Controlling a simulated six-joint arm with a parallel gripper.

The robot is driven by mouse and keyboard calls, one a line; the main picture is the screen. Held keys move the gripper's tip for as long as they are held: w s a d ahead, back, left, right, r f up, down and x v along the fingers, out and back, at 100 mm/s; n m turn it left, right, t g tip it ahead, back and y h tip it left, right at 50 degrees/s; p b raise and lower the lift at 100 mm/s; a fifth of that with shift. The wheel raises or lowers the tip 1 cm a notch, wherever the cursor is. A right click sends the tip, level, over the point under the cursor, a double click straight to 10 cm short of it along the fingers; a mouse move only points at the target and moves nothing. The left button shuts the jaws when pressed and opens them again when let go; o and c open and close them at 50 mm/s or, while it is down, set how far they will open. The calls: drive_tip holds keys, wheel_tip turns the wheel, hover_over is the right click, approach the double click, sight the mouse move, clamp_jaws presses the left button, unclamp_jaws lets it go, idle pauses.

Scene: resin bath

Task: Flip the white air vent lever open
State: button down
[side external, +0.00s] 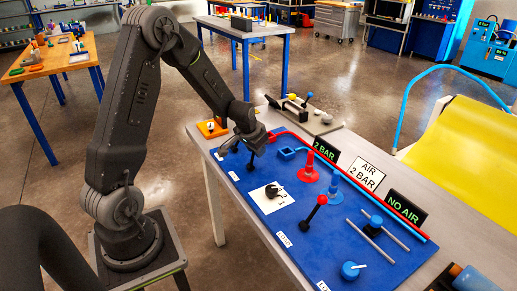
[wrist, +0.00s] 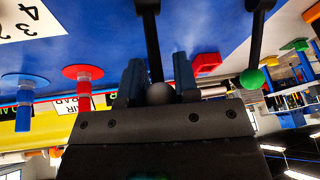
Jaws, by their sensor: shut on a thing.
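In the wrist view a pale grey round knob (wrist: 160,93) on a black lever stem (wrist: 151,40) sits between the blue fingers of my gripper (wrist: 158,82). The fingers are shut on it. The knob is in shade, so I cannot tell for sure that it is the white one. A second black lever with a green knob (wrist: 252,78) stands apart to the right. In the side view my gripper (side external: 243,143) is low over the far left end of the blue panel (side external: 255,226) and hides the knob.
A red-knobbed lever (side external: 322,199), a numbered dial card (side external: 271,199), red (side external: 309,170) and blue (side external: 333,187) cone fittings, and a blue square part (side external: 287,153) stand on the panel. Signs line its back, including a NO AIR sign (side external: 406,209). The panel's near left edge is mostly clear.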

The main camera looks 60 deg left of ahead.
drive_tip(key=shift+s, duration=0.1)
drive_tip(key=c, duration=0.9)
unclamp_jaws()
drive_tip(key=shift+o, duration=0.2)
drive_tip(key=shift+r, duration=0.1)
drive_tip(key=v, duration=1.3)
drive_tip(key=shift+s+r, duration=0.25)
drive_tip(key=shift+d, duration=0.1)
drive_tip(key=shift+c, duration=0.5)
